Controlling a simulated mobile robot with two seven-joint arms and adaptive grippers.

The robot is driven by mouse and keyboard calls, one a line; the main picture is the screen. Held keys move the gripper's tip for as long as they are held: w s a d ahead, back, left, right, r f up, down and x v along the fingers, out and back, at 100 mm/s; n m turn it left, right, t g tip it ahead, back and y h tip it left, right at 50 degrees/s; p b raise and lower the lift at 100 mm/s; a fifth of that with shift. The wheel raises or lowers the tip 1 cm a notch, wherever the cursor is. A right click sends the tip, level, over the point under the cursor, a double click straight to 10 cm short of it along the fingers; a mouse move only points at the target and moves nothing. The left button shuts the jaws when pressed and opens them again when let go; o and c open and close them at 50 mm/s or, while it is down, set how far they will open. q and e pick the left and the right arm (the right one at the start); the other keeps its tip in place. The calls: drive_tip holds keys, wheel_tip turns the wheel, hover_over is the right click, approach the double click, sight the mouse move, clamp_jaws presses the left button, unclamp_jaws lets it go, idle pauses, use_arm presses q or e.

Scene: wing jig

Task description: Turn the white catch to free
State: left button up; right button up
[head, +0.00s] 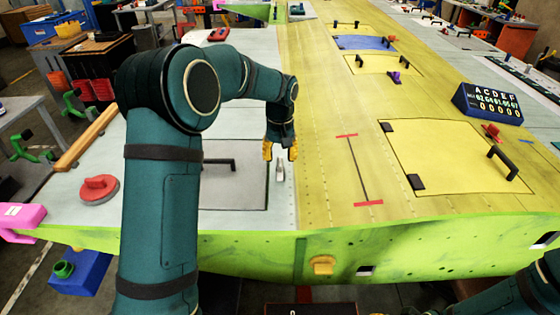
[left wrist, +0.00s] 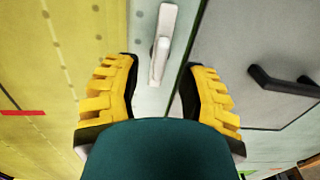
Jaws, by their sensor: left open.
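The white catch (head: 280,172) is a small slim lever on the pale strip beside the grey panel (head: 238,190) of the wing. In the left wrist view the catch (left wrist: 165,30) runs lengthwise along this strip, slightly tilted, with its near end between the finger tips. My left gripper (head: 281,152) is open just behind the catch in the head view. In the left wrist view its yellow fingers (left wrist: 158,78) stand on both sides of the catch's near end, with a gap on each side. My right gripper is out of view.
A black handle (head: 220,163) stands on the grey panel; it also shows in the left wrist view (left wrist: 285,82). A red knob (head: 99,187) lies further left. The yellow skin right of the catch is flat, with a large hatch (head: 455,155) beyond.

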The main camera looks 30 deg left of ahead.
sight(280, 161)
use_arm(q)
wheel_tip(280, 161, up, 9)
idle(0.3)
idle(0.5)
